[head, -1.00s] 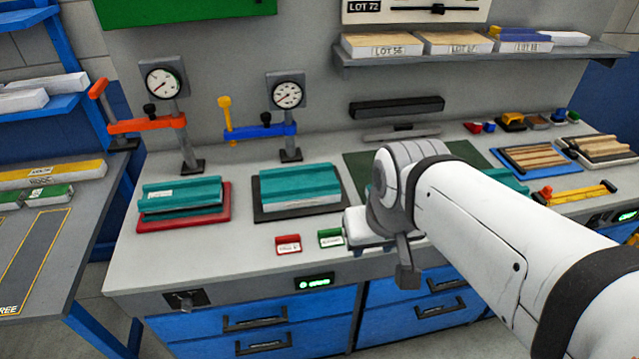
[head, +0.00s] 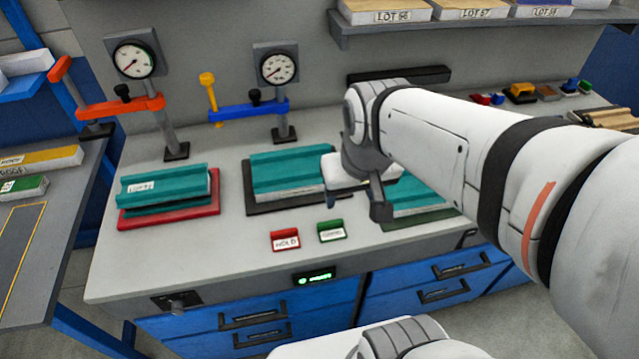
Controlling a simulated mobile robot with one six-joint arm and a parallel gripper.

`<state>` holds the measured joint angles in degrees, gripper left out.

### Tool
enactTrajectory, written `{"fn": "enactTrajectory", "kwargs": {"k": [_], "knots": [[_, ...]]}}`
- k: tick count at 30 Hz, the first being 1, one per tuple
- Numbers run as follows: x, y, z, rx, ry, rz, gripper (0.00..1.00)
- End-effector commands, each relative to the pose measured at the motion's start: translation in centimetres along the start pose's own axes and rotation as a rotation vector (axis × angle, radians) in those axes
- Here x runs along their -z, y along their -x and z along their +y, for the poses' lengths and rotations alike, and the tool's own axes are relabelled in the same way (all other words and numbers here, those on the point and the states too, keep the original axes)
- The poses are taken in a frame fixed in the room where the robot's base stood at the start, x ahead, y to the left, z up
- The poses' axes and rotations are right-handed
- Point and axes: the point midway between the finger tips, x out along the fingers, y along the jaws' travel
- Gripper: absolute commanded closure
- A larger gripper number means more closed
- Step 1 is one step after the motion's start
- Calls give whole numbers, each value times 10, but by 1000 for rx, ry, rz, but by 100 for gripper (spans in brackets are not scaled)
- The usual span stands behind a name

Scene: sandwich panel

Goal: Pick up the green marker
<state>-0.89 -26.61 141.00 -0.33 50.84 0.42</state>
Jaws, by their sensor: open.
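The green marker (head: 332,231) is a small block with a white label, standing near the front edge of the grey bench, just right of a similar red marker (head: 285,240) labelled HOLD. My gripper (head: 374,206) is open, up and to the right of the green marker in the picture and apart from it. Nothing shows between the jaws.
Teal panels lie on a red mat (head: 140,219), on a dark mat (head: 254,205) and behind my arm. Two gauge posts with an orange clamp (head: 120,106) and a blue clamp (head: 250,108) stand behind. Bare bench (head: 200,262) lies left of the markers.

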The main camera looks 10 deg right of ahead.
Motion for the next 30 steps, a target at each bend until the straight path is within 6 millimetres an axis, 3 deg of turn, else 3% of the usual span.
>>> {"fn": "enactTrajectory", "kwargs": {"k": [1,9,15,30], "knots": [[7,-23,-1,1,2,-30,37],[50,-125,1,2,-3,-170,15],[67,-183,2,2,-6,-237,11],[64,-238,2,2,-8,-262,11]]}}
